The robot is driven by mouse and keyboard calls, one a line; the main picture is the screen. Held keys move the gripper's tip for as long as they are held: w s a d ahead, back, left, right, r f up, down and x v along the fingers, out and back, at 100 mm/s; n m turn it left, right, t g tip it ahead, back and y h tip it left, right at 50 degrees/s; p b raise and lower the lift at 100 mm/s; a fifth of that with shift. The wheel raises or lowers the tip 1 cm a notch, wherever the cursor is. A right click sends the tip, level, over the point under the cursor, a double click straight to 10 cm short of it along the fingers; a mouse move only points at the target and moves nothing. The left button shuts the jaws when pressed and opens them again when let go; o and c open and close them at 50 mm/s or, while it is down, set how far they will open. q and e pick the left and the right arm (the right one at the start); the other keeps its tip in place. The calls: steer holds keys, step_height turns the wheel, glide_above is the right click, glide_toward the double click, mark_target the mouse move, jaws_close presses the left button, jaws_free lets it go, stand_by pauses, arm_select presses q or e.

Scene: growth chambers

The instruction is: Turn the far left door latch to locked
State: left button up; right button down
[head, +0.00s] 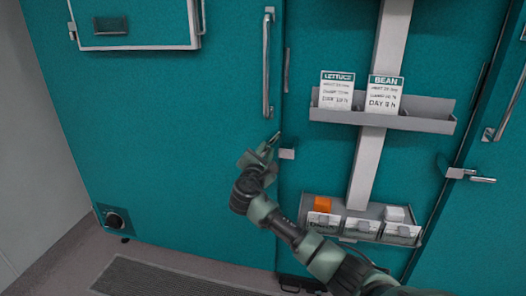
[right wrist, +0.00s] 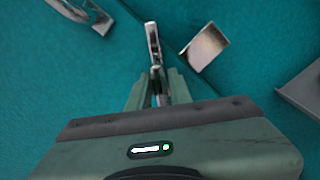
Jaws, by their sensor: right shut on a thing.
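The far left door (head: 170,120) is a teal panel, closed, with a vertical metal handle (head: 267,65) near its right edge. Its latch (head: 277,137) is a small metal lever below the handle, mostly hidden by my right gripper (head: 268,147). In the right wrist view the latch lever (right wrist: 153,42) stands up from between the fingers of my right gripper (right wrist: 158,88), which is shut on it. A bright metal catch plate (right wrist: 205,45) is apart from the lever, to its right across the door seam; it also shows in the head view (head: 287,154). My left gripper is not in view.
Right of the door, a grey upper tray (head: 385,120) holds a lettuce card (head: 336,90) and a bean card (head: 384,94). A lower tray (head: 340,236) holds an orange block (head: 322,204) and small labelled bins. Another latch (head: 456,173) is on the right. A floor grate (head: 170,278) lies below.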

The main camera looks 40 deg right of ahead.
steer(key=shift+f+m, duration=0.2)
steer(key=shift+m, duration=0.8)
steer(key=m+b, duration=0.1)
steer(key=m, duration=0.1)
steer(key=m+b, duration=0.1)
steer(key=m, duration=0.2)
steer(key=m+b, duration=0.1)
steer(key=m, duration=0.1)
steer(key=shift+s+d+f+m+b, duration=0.1)
steer(key=shift+s+f+m+b, duration=0.1)
steer(key=shift+f+m+b, duration=0.15)
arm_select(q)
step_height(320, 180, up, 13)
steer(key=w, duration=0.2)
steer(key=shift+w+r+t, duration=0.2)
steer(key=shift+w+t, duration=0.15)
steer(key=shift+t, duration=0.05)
arm_select(e)
steer(key=shift+m, duration=0.45)
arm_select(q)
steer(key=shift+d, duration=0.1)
arm_select(e)
steer(key=c, duration=1.3)
jaws_free()
